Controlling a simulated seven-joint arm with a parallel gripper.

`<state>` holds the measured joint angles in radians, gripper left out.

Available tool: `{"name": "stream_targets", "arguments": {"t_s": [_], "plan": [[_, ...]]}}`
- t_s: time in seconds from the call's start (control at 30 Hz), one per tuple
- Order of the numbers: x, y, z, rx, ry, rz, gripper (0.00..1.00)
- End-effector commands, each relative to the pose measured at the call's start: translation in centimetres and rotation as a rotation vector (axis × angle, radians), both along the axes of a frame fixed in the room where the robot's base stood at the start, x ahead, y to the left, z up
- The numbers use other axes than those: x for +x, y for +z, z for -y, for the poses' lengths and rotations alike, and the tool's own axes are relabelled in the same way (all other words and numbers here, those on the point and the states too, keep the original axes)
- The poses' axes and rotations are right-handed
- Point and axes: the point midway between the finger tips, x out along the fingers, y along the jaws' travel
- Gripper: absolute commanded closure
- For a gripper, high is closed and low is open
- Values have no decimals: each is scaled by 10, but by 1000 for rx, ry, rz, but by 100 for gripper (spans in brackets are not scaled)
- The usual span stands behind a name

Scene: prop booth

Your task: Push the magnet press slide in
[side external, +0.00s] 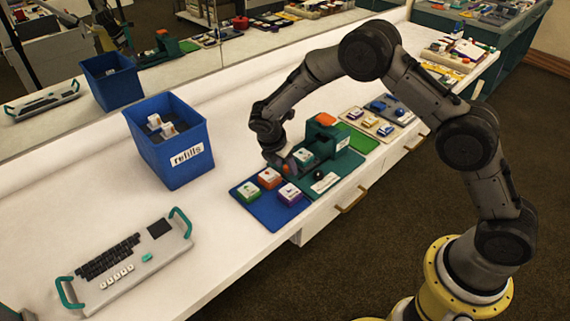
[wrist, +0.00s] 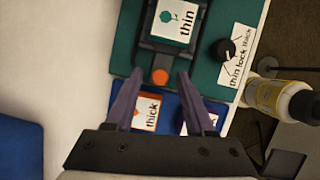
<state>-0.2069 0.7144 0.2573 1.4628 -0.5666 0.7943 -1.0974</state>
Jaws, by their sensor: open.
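The green magnet press (side external: 325,138) with its orange top stands on a dark green base on the counter. Its dark slide (wrist: 163,45) carries a white block marked "thin" (wrist: 175,22), also visible in the side view (side external: 303,156). The slide is drawn out of the press toward my gripper. An orange round knob (wrist: 160,76) is at the slide's near end. My gripper (wrist: 160,80) is open, its purple fingertips on either side of the knob. Whether they touch it I cannot tell. In the side view my gripper (side external: 284,163) is low beside the slide, partly hidden.
A blue mat (side external: 264,212) with several coloured blocks lies just beside the press. A black dial (wrist: 223,49) with a label sits on the base. The blue refills bin (side external: 170,150) stands behind left. A keyboard tray (side external: 130,262) lies at front left, with clear counter between.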

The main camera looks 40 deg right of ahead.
Motion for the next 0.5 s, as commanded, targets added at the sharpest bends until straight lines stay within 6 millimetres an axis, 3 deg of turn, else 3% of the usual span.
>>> {"name": "stream_targets", "arguments": {"t_s": [0.17,0.43,0.5], "plan": [[0,0,0,0,0,0,48],[0,0,0,0,0,0,96],[0,0,0,0,0,0,100]]}}
